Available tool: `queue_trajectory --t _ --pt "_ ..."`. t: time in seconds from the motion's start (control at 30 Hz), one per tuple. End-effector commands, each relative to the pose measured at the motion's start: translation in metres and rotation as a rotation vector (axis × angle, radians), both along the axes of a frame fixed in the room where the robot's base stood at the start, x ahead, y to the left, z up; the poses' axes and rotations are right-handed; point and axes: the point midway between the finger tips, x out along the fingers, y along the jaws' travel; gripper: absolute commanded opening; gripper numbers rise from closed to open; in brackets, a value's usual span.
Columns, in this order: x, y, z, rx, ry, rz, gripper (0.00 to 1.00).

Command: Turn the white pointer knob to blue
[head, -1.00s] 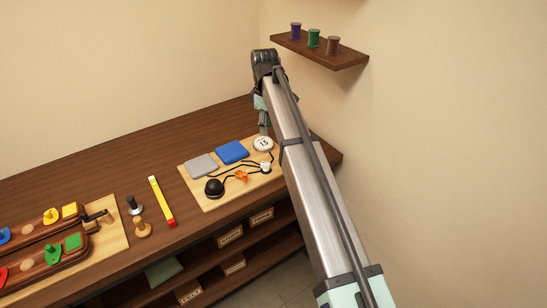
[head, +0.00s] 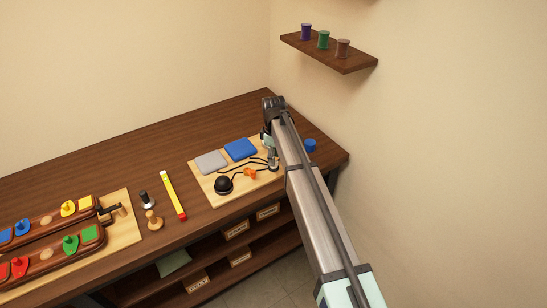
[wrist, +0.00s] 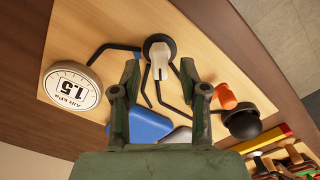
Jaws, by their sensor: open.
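The white pointer knob (wrist: 160,48) shows near the top middle of the wrist view. It has a dark round body with a pale pointer on top, which points down the picture. My gripper (wrist: 159,72) is open, with one finger on each side of the knob's lower part; I cannot tell whether they touch it. In the head view my gripper (head: 272,165) is low over the right end of the pale board and hides the knob. A blue pad (head: 240,149) lies on the board beside a grey pad (head: 211,161). The blue pad also shows, partly hidden, in the wrist view (wrist: 150,124).
Black curved strips lie around the knob. A blue cylinder (head: 310,145) stands right of my arm. A yellow-and-red bar (head: 173,194) lies left of the board.

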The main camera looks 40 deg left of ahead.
Motion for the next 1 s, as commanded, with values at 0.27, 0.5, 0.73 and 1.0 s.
queue_trajectory --t 0.27,0.5,0.73,1.0 --pt "0.0 0.0 -0.02 0.0 0.0 0.0 0.44" --pt "0.0 0.0 -0.021 0.0 0.0 0.0 0.44" --pt "0.0 0.0 -0.021 0.0 0.0 0.0 0.0" --pt "0.0 0.0 -0.022 0.0 0.0 -0.01 0.0"
